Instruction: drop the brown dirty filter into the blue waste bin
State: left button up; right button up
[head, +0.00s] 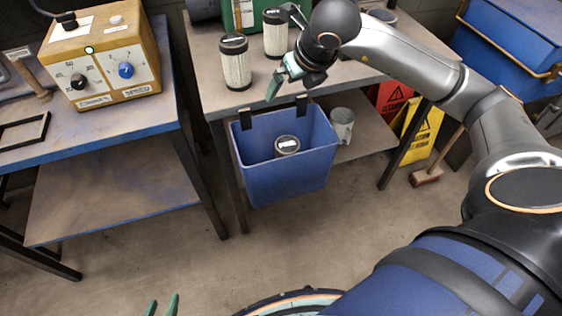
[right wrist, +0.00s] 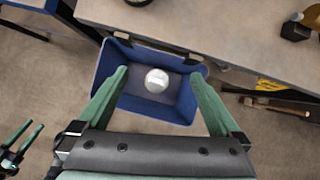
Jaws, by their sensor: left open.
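The blue waste bin (head: 285,180) hangs by dark hooks from the front edge of the middle table. A round-topped filter (head: 287,146) with a labelled dark cap is inside it; its sides are mostly hidden, so I cannot tell whether they are brown. In the right wrist view its pale round end (right wrist: 157,80) shows inside the bin (right wrist: 180,104). My right gripper (head: 283,84) is above the bin's back rim, with its fingers (right wrist: 158,76) spread and nothing between them. My left gripper (head: 162,306) is open and empty at the bottom edge, away from the bin.
Two pale pleated filters with black caps, a nearer one (head: 236,66) and a farther one (head: 275,38), stand on the table (head: 208,62). A grey cup-like container (head: 341,125) is on the lower shelf. A yellow control box (head: 105,55) sits on the left bench. Floor in front is clear.

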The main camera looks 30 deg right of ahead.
jog(key=shift+f, duration=0.1)
jog(key=p+v, duration=0.1)
jog(key=v, duration=1.1)
jog(key=shift+s+r, duration=0.15)
jog(key=shift+r, duration=0.15)
